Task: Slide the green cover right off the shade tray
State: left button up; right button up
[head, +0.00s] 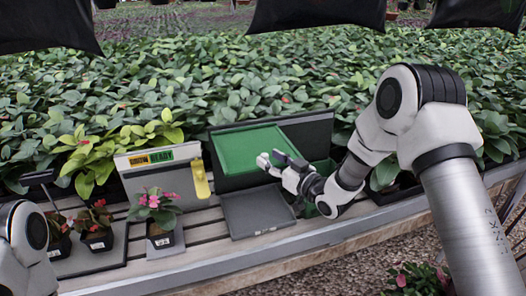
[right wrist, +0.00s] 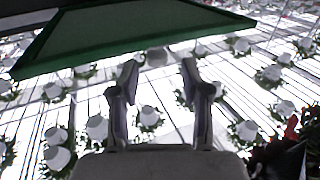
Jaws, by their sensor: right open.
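The green cover (head: 240,150) is a flat bright green panel, tilted up toward the back of a dark box-like tray (head: 316,127), apparently the shade tray. Part of the tray's green inside shows on the right, behind my arm. My right gripper (head: 271,160) is in front of the cover's lower right part, open and empty. In the right wrist view the cover (right wrist: 130,32) spans the upper left, just past the fingertips of the open gripper (right wrist: 158,72). I cannot tell whether a finger touches it. My left gripper is out of view; only its arm shows at the left edge.
A grey flat panel (head: 258,211) lies on the slatted bench in front of the tray. To its left are a pink-flowered pot (head: 157,212), a sign board (head: 160,157) with a yellow tag (head: 201,180), and two small pots on a dark mat. Dense plants fill the back.

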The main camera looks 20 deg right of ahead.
aim_at(264, 155)
jog(key=w, duration=0.3)
jog(key=shift+a+f, duration=0.2)
jog(key=shift+a, duration=0.1)
jog(key=shift+w+a+p, duration=0.2)
jog(key=shift+p, duration=0.1)
jog(key=shift+s+a+r, duration=0.15)
jog(key=shift+s+r, duration=0.05)
jog(key=shift+w+f, duration=0.1)
jog(key=shift+f, duration=0.05)
grip_shut()
jog(key=d, duration=2.4)
jog(key=shift+w+d, duration=0.25)
jog(key=shift+w, duration=0.15)
grip_release()
